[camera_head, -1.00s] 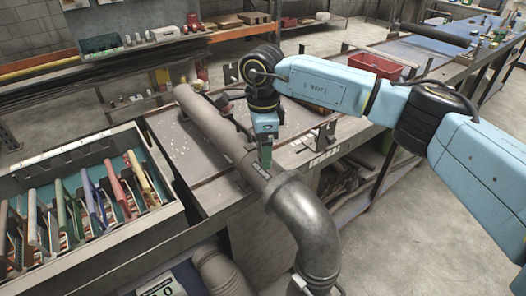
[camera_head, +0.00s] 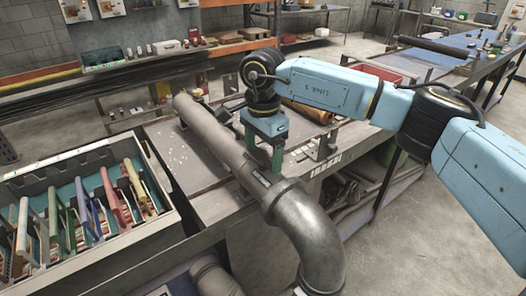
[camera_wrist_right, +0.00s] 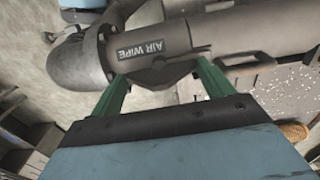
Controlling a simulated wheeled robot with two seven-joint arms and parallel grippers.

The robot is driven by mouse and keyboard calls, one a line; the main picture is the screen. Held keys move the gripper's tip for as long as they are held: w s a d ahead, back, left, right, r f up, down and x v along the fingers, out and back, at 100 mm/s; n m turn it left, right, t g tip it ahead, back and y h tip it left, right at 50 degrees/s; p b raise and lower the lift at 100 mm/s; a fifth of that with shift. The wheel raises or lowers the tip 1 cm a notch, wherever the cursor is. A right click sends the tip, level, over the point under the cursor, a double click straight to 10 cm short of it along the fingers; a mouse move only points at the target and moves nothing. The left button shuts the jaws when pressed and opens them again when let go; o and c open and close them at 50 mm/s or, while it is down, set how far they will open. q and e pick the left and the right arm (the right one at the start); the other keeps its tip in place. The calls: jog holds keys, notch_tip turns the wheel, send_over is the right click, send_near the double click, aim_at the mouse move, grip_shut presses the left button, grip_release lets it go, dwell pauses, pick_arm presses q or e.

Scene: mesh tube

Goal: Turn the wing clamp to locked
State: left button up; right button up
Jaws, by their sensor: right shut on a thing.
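A grey pipe (camera_head: 212,128) runs diagonally over the bench into a bent elbow (camera_head: 300,225). In the right wrist view the pipe (camera_wrist_right: 230,35) bears a black "AIR WIPE" label (camera_wrist_right: 152,43). A dark grey wing-shaped piece (camera_wrist_right: 160,75), apparently the wing clamp, sits at the pipe's side between my green fingers. My right gripper (camera_head: 263,158) is at the pipe near the elbow, and the right wrist view shows its fingers (camera_wrist_right: 160,88) on either side of this piece, shut on it. The head view hardly shows the clamp, so its lock state cannot be read. My left gripper is out of view.
A bin of coloured-handled tools (camera_head: 85,215) stands left of the pipe. The bench top (camera_head: 185,165) is partly clear beside it. A bracket (camera_head: 323,140) stands right of the gripper, and a red tray (camera_head: 380,72) lies farther back.

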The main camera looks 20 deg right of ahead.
aim_at(263, 150)
jog(key=shift+r, duration=0.1)
jog(key=o, duration=0.9)
jog(key=shift+o, duration=0.2)
notch_tip(263, 150, up, 13)
jog(key=shift+r, duration=0.15)
